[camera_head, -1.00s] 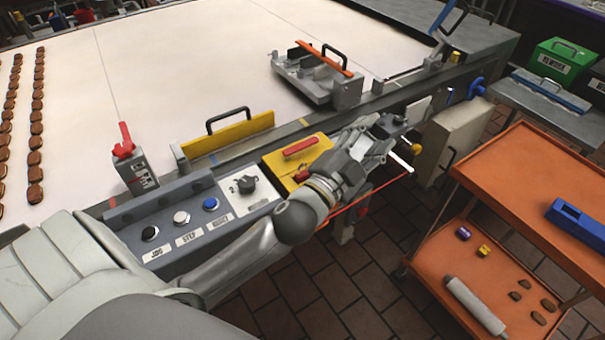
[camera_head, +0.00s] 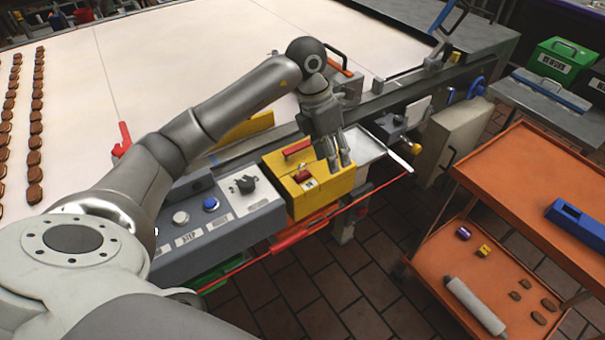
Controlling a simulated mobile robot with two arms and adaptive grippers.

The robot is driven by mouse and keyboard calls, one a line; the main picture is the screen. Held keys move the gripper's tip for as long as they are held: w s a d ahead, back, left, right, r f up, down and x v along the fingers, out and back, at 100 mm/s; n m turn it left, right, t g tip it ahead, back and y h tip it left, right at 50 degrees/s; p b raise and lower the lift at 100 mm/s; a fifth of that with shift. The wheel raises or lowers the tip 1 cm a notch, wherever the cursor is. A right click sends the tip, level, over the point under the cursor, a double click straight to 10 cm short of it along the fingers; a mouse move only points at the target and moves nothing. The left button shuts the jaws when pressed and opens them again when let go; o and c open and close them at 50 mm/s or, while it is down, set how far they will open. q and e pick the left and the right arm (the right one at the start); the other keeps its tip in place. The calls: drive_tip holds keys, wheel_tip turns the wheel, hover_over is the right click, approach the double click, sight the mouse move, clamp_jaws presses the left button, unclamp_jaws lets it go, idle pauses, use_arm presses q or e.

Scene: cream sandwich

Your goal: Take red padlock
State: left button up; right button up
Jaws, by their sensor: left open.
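The small red padlock (camera_head: 302,176) sits on the yellow box (camera_head: 325,195) at the front of the machine, with a small pale tag beside it. A red handle (camera_head: 297,147) lies on top of the same box. My left gripper (camera_head: 338,166) points down at the right part of the box, just right of the padlock. Its fingers are open, with nothing seen between them. Whether the fingertips touch the box cannot be told. My right gripper is not in view.
A grey control panel (camera_head: 235,222) with buttons and a knob adjoins the box on the left. A metal tray (camera_head: 362,143) lies to its right. A red line runs below in front. An orange cart (camera_head: 520,180) stands at right, with tiled floor between.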

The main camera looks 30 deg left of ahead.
sight(303, 164)
use_arm(q)
drive_tip(key=a+y, duration=0.1)
drive_tip(key=a, duration=0.1)
drive_tip(key=a+r+y, duration=0.1)
drive_tip(key=a, duration=0.2)
drive_tip(key=s+a+n+g+y, duration=0.1)
drive_tip(key=a, duration=0.1)
drive_tip(key=shift+a+r, duration=0.3)
drive_tip(key=shift+r, duration=0.05)
wheel_tip(303, 164, down, 5)
drive_tip(key=shift+r+p, duration=0.2)
drive_tip(key=shift+p, duration=0.45)
drive_tip(key=f, duration=0.1)
drive_tip(key=f+p, duration=0.1)
drive_tip(key=f, duration=0.1)
drive_tip(key=f+p, duration=0.1)
drive_tip(key=f, duration=0.1)
drive_tip(key=shift+d+f, duration=0.2)
drive_tip(key=shift+d, duration=0.15)
drive_tip(key=shift+f, duration=0.2)
clamp_jaws()
